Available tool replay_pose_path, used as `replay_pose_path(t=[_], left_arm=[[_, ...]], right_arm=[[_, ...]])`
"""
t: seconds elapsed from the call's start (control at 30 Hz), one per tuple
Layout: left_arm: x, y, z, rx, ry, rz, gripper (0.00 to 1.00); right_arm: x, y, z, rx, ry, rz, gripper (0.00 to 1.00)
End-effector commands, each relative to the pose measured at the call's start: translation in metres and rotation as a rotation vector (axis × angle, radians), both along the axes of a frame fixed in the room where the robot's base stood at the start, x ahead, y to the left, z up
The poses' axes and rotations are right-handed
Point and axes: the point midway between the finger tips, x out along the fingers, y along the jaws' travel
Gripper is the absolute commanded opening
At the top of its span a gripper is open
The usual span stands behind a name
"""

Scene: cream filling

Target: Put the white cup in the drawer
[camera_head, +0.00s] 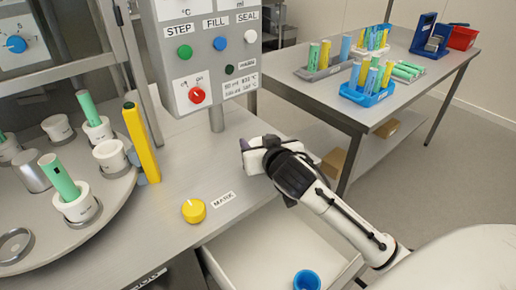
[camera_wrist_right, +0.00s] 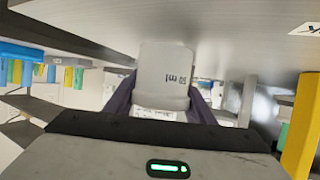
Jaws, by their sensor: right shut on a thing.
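A white cup marked "50 ml" (camera_wrist_right: 165,78) is between the dark fingers of my right gripper (camera_wrist_right: 160,100) in the right wrist view, which shows the scene upside down. The gripper is shut on it. In the head view my right gripper (camera_head: 254,150) is over the right edge of the steel table, and the cup is mostly hidden there by the gripper. An open white drawer (camera_head: 244,252) is below the table edge, nearer to me than the gripper. A blue round container (camera_head: 307,280) is in the drawer. My left gripper is not in view.
A yellow knob (camera_head: 194,211) and a label sit on the table above the drawer. A control panel (camera_head: 205,60) on a post stands behind the gripper. A round tray (camera_head: 110,215) with cups and green tubes is at left, beside a yellow bar (camera_head: 141,143).

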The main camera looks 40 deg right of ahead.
Motion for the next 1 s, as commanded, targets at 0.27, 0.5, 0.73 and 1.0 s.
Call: replay_pose_path(t=[0.27,0.5,0.73,1.0], left_arm=[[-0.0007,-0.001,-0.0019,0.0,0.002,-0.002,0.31],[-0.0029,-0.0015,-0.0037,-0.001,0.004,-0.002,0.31],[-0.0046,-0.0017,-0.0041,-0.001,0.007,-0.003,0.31],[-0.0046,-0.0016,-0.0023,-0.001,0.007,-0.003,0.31]], right_arm=[[0.0,0.0001,-0.015,0.0,-0.002,0.001,0.24],[-0.0001,0.0004,-0.0195,0.0,0.0,0.001,0.52],[-0.0002,0.0002,-0.019,0.0,0.001,0.0,0.68],[-0.004,0.0017,-0.0139,0.001,0.001,0.001,0.68]])
